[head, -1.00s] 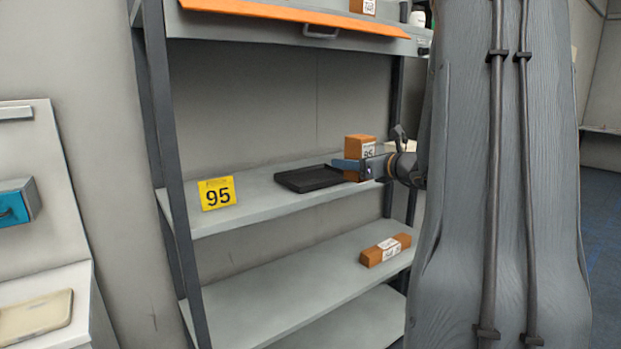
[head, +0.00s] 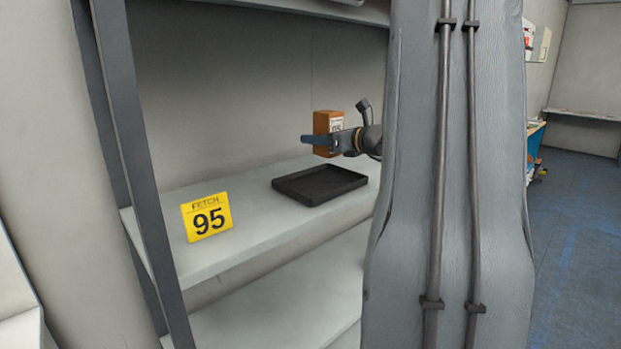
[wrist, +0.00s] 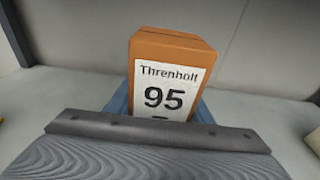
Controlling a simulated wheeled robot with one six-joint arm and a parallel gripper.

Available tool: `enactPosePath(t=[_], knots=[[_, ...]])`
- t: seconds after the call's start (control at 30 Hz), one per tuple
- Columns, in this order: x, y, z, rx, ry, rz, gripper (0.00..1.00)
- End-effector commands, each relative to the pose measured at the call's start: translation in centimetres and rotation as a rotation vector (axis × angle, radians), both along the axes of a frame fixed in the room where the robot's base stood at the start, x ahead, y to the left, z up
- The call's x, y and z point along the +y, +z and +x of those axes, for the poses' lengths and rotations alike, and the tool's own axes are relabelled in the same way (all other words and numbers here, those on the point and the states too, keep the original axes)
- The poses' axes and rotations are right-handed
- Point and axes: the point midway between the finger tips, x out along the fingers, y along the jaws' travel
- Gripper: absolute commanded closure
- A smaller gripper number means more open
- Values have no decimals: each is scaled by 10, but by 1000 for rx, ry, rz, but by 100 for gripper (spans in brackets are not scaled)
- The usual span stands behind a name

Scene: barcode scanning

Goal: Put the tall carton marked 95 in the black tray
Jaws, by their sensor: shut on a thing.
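The tall carton (head: 324,122) is orange-brown and upright, held above the shelf in the head view. In the wrist view its white label reads "Threnholt 95", and the carton (wrist: 178,44) fills the middle. My gripper (head: 325,141) is shut on the carton, with a blue finger across its lower part. The black tray (head: 290,196) is flat, shallow and empty on the shelf. The carton appears above the tray's back edge in the head view, apart from it. The tray does not show in the wrist view.
A yellow sign (head: 207,217) reading "FETCH 95" stands on the shelf (head: 240,240) left of the tray. A dark shelf post (head: 135,150) rises at the left. Another shelf board (head: 280,312) lies below. My arm hides the shelf's right part.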

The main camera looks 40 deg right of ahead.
Motion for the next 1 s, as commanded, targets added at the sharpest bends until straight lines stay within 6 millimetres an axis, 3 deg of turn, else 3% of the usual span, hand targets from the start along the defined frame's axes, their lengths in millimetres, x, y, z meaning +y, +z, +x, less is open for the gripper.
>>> enactPosePath(t=[0.2,0.7,1.0], knots=[[-2,-36,-2,3,-3,5,85],[0,-90,0,2,0,3,85],[0,-96,0,0,1,-1,85]])
